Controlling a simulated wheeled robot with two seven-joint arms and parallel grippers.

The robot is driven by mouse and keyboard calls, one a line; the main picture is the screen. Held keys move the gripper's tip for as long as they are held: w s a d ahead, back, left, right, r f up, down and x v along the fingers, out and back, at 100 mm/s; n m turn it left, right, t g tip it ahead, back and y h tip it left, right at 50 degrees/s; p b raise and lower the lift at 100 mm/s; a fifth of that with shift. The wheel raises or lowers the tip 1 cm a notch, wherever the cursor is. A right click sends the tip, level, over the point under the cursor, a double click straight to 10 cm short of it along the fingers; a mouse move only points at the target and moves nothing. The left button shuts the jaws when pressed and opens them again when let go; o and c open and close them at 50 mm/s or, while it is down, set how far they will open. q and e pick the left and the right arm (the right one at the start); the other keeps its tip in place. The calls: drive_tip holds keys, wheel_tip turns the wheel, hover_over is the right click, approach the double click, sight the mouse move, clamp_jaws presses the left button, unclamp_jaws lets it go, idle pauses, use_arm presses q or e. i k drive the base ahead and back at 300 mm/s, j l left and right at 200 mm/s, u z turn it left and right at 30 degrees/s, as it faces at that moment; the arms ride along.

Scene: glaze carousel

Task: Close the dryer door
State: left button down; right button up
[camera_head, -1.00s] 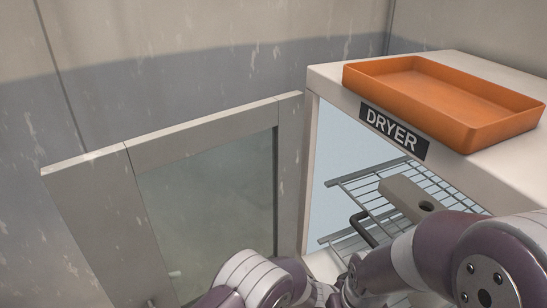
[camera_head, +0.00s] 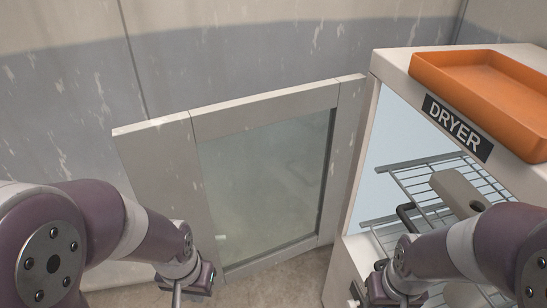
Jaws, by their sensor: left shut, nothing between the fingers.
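The dryer (camera_head: 392,52) stands at the right, labelled DRYER. Its door (camera_head: 157,150), a pale frame around a glass pane (camera_head: 265,180), stands wide open, swung out to the left from the dryer's left front edge. The dryer's inside is exposed. My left gripper (camera_head: 178,292) is shut and empty, in front of the door's lower left part; I cannot tell whether it touches the door. My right gripper (camera_head: 368,292) is low in front of the dryer opening, partly hidden by its own arm; its fingers do not show clearly.
An orange tray (camera_head: 440,75) sits on the dryer's top. Wire racks (camera_head: 425,180) show inside, with a pale block with a hole (camera_head: 455,188) and a dark bent bar (camera_head: 404,215) by them. A worn wall (camera_head: 230,70) stands behind the door.

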sight(159, 156)
drive_tip(key=j+z, duration=0.25)
drive_tip(key=j, duration=0.2)
drive_tip(key=j+z, duration=0.3)
drive_tip(key=j, duration=0.2)
drive_tip(key=j+z, duration=0.25)
drive_tip(key=j, duration=0.2)
drive_tip(key=k+j+z, duration=0.15)
drive_tip(key=j+z, duration=0.15)
drive_tip(key=j, duration=0.15)
drive_tip(key=k+j+z, duration=0.25)
drive_tip(key=j, duration=0.2)
drive_tip(key=i+j+z, duration=0.1)
drive_tip(key=j+z, duration=0.25)
drive_tip(key=j, duration=0.25)
drive_tip(key=j+z, duration=0.35)
drive_tip(key=j, duration=0.3)
drive_tip(key=j+z, duration=0.35)
drive_tip(key=j, duration=0.25)
drive_tip(key=k+l, duration=0.1)
drive_tip(key=k+u, duration=0.05)
drive_tip(key=k, duration=0.05)
